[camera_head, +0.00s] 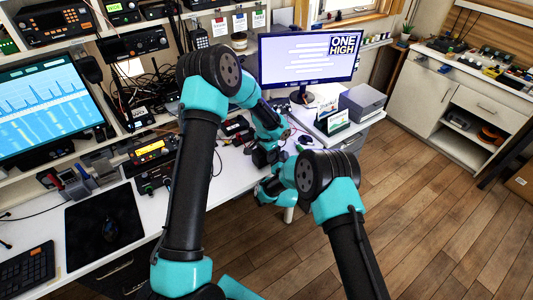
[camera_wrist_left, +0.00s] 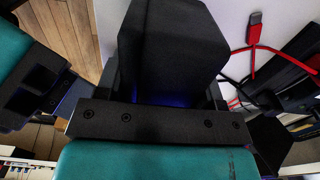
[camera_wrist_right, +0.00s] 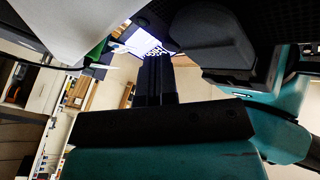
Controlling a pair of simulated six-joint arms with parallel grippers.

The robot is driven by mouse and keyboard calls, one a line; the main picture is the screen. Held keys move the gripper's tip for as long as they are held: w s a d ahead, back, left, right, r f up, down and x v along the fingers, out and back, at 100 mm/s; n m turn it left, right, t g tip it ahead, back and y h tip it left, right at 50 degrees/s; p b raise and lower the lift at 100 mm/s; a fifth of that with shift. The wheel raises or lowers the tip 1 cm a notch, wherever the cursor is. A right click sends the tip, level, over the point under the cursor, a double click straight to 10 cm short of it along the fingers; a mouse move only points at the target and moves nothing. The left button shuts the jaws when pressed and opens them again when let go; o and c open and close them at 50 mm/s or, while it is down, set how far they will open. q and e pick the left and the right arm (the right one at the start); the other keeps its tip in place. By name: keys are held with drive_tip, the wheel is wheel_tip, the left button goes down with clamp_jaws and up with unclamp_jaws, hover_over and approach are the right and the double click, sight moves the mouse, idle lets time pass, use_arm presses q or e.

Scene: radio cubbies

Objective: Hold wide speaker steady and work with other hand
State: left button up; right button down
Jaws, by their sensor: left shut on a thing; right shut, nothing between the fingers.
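The wide speaker is a dark, block-shaped body (camera_wrist_left: 172,45) in the left wrist view, with a blue glow near its lower edge. My left gripper (camera_wrist_left: 165,98) is shut on it, fingers on either side. In the right wrist view a dark rounded block, seemingly the speaker (camera_wrist_right: 212,40), is at upper right beside my teal left gripper. My right gripper (camera_wrist_right: 155,65) is shut and empty, its fingers together, to the left of that block and apart from it. In the head view both grippers are at the desk's front edge, and my arms partly hide the speaker.
A monitor (camera_head: 308,57) reading "ONE HIGH" stands behind. A red cable (camera_wrist_left: 254,38) lies close to the speaker. Open wooden floor (camera_head: 430,200) is to the right.

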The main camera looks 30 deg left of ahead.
use_arm(q)
drive_tip(key=shift+d+r, duration=0.1)
use_arm(e)
drive_tip(key=shift+a+r, duration=0.15)
drive_tip(key=shift+a, duration=0.3)
use_arm(q)
drive_tip(key=shift+a, duration=0.2)
use_arm(e)
drive_tip(key=shift+s+d, duration=0.15)
drive_tip(key=shift+d, duration=0.05)
use_arm(q)
drive_tip(key=shift+a+f, duration=0.15)
drive_tip(key=shift+f, duration=0.05)
use_arm(e)
drive_tip(key=shift+s+d, duration=0.1)
drive_tip(key=shift+d, duration=0.05)
use_arm(q)
drive_tip(key=shift+a, duration=0.1)
use_arm(e)
drive_tip(key=shift+s+d, duration=0.45)
drive_tip(key=shift+d, duration=0.55)
drive_tip(key=shift+s+d, duration=0.25)
drive_tip(key=shift+d, duration=0.55)
drive_tip(key=shift+s+d, duration=0.25)
drive_tip(key=shift+d, duration=0.55)
use_arm(q)
drive_tip(key=o, duration=1.2)
drive_tip(key=shift+r, duration=0.15)
wheel_tip(320, 180, up, 12)
drive_tip(key=shift+f, duration=0.15)
